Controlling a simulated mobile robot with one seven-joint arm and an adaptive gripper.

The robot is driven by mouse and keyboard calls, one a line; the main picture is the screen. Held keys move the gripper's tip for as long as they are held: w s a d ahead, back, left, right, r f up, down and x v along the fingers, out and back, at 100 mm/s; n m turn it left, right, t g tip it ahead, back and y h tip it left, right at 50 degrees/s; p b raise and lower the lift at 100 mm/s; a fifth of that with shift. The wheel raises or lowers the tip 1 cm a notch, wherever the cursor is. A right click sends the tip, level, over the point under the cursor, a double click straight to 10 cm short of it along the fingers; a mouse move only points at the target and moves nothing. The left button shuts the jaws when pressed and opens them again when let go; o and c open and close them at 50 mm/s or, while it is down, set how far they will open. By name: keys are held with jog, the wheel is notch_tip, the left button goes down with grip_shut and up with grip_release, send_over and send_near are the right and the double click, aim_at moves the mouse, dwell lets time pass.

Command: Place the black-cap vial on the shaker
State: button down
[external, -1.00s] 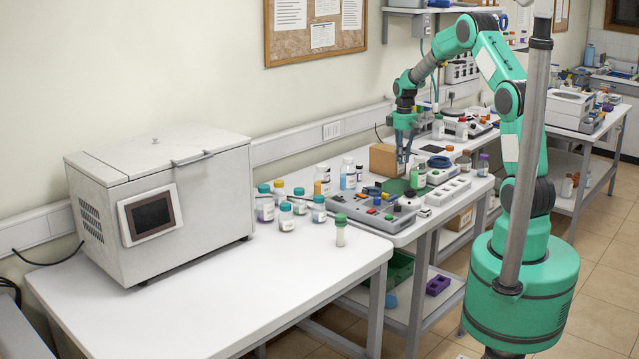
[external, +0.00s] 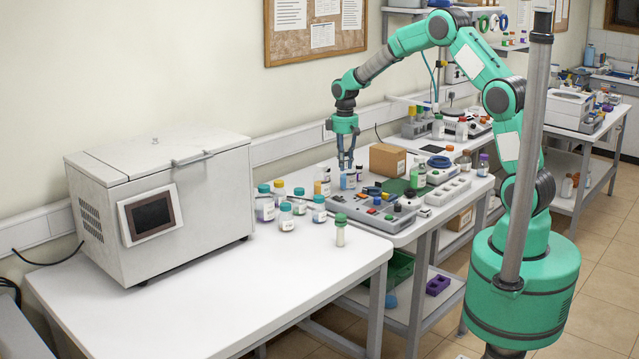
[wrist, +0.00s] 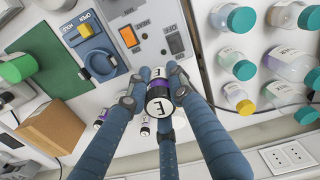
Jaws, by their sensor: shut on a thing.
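My gripper (external: 346,163) is shut on a small vial (wrist: 159,105) with a black cap, a lettered white top and a purple band. In the wrist view the fingers (wrist: 155,88) close around it. In the external view the gripper points down over the back table, beside the bottles there, and the vial is too small to make out clearly. A large pale box (external: 160,205) with a dark screen and a closed lid stands on the front table. A grey panel unit (external: 375,214) with knobs and buttons lies on the back table. I cannot tell which is the shaker.
Several teal- and yellow-capped bottles (external: 287,217) stand right of the pale box. A green-capped vial (external: 340,230) stands near the table's right edge. A brown carton (external: 387,160) is right of my gripper. The front table (external: 260,300) is mostly clear in front.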

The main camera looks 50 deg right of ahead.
jog(key=s+a+p, duration=0.1)
jog(key=s+a, duration=0.2)
jog(key=a, duration=1.3)
jog(key=s+a+n+p, duration=0.1)
jog(key=s+a, duration=0.2)
jog(key=a, duration=1.3)
jog(key=s+a, duration=0.2)
jog(key=a, duration=1.4)
jog(key=s+a+p, duration=0.2)
jog(key=s+a, duration=2.4)
jog(key=a, duration=0.2)
notch_tip(320, 180, down, 10)
jog(key=shift+s+a+f, duration=0.15)
jog(key=shift+s+f, duration=0.05)
jog(key=shift+s, duration=0.05)
jog(key=shift+a, duration=0.1)
jog(key=shift+w+a+f+p, duration=0.1)
jog(key=shift+w+a+f, duration=0.15)
jog(key=shift+w+a, duration=1.6)
jog(key=shift+w+a+f+p, duration=0.2)
jog(key=shift+w+a, duration=0.8)
jog(key=shift+a, duration=1.6)
jog(key=shift+w+a+f, duration=0.3)
jog(key=shift+w+a, duration=1.1)
jog(key=shift+a, duration=0.85)
